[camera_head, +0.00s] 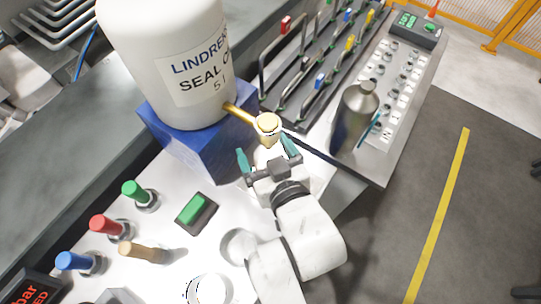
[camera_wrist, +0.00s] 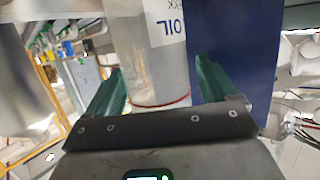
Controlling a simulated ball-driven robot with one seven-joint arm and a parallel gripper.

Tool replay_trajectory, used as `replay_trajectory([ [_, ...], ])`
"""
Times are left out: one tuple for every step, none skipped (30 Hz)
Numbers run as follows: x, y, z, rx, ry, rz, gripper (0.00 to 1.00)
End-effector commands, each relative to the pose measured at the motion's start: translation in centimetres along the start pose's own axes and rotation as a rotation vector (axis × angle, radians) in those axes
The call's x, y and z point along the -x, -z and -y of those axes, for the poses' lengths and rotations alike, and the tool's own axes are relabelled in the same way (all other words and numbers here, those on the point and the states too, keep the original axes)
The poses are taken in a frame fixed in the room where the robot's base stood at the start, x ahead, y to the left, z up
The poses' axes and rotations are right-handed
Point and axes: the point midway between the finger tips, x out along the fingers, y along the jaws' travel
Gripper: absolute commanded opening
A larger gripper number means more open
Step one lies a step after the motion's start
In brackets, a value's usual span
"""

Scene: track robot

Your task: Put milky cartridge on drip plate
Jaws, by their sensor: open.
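My gripper (camera_head: 266,152) is open below the brass tap (camera_head: 268,125) of the oil drum, its two green fingers apart. A whitish body (camera_head: 268,157) shows between the fingers in the head view, mostly hidden by the tap and gripper. In the wrist view my gripper (camera_wrist: 155,80) is open, and a pale translucent cylinder (camera_wrist: 152,65) with a red ring at its near end shows between the fingers. It looks like the milky cartridge; I cannot tell whether the fingers touch it. A bright plate-like patch (camera_head: 318,172) beside the gripper may be the drip plate, largely covered.
The white drum (camera_head: 165,50) stands on a blue block (camera_head: 185,145) close to my gripper's left. A grey metal bottle (camera_head: 352,125) stands to the right. A green button box (camera_head: 195,211) and coloured handles (camera_head: 138,195) occupy the left of the bench. The floor at right is open.

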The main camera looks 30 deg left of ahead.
Motion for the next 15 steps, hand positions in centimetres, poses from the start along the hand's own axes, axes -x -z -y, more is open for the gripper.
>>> replay_trajectory([
  [0.2,0.3,0.0,0.000,0.000,-0.001,0.86],
  [0.5,0.2,0.0,0.000,0.000,-0.001,0.86],
  [0.9,0.1,0.0,-0.001,0.000,0.000,0.86],
  [1.3,0.1,0.0,-0.001,0.000,-0.001,0.86],
  [1.8,0.1,0.0,-0.001,0.000,-0.001,0.86],
  [2.5,0.1,0.0,-0.001,0.000,0.000,0.86],
  [3.1,0.0,0.0,-0.002,-0.001,0.001,0.86],
  [3.8,0.1,0.0,-0.001,-0.001,0.000,0.86],
  [4.6,0.0,0.0,-0.001,-0.001,0.000,0.86],
  [5.3,0.0,0.0,0.000,-0.001,0.000,0.86],
  [5.9,0.0,0.0,-0.001,-0.001,0.000,0.86],
  [6.8,0.0,0.0,-0.001,-0.001,0.001,0.86],
  [7.4,0.0,0.0,-0.001,-0.001,0.001,0.86],
  [7.9,0.0,0.0,-0.001,-0.001,0.001,0.86],
  [8.7,0.1,0.0,-0.001,-0.001,-0.001,0.86],
])
